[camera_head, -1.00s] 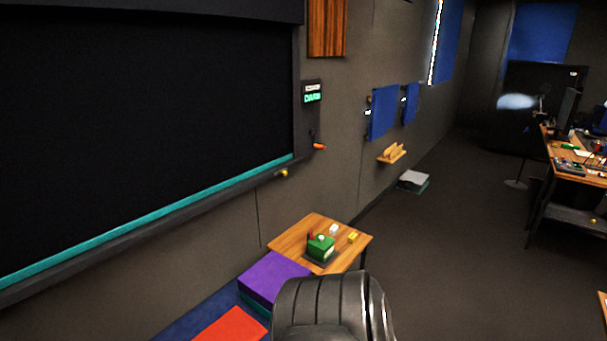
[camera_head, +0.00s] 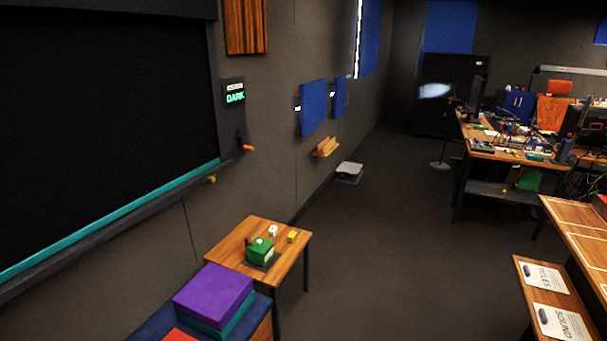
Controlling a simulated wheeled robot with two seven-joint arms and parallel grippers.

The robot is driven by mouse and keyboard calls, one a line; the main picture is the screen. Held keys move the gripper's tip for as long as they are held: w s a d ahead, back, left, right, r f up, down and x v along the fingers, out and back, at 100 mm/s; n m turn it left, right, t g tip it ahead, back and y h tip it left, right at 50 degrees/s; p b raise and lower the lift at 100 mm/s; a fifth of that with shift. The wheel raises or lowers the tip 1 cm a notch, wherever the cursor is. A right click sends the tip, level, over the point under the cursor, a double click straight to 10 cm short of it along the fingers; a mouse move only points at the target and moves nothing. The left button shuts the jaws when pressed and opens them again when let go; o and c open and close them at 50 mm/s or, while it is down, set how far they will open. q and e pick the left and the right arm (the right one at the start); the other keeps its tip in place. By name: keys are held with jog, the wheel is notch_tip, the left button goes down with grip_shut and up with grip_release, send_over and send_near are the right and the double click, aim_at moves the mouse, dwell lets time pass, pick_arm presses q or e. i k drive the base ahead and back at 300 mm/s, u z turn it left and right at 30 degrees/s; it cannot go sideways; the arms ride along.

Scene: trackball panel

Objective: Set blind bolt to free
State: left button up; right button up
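A large black blind (camera_head: 90,100) covers the wall at the left, with a teal strip (camera_head: 110,220) and a dark rail along its bottom. A small yellow knob (camera_head: 211,180) sits on the rail near its right end. An orange-tipped handle (camera_head: 248,148) sticks out from a dark fitting by the blind's lower right corner. I cannot tell which of these is the bolt, or how it is set. A small sign (camera_head: 235,93) above them reads "DARK" in green. Neither of my grippers is in view.
A wooden side table (camera_head: 290,262) with a green box (camera_head: 260,251) and small blocks stands below the blind's right end. A purple box (camera_head: 213,293) lies in front of it. Open dark floor (camera_head: 375,255) extends right to the desks (camera_head: 515,152).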

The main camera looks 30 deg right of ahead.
aim_at(210, 179)
jog(key=z, duration=1.55)
jog(key=i, duration=2.2)
jog(key=u, duration=3.4)
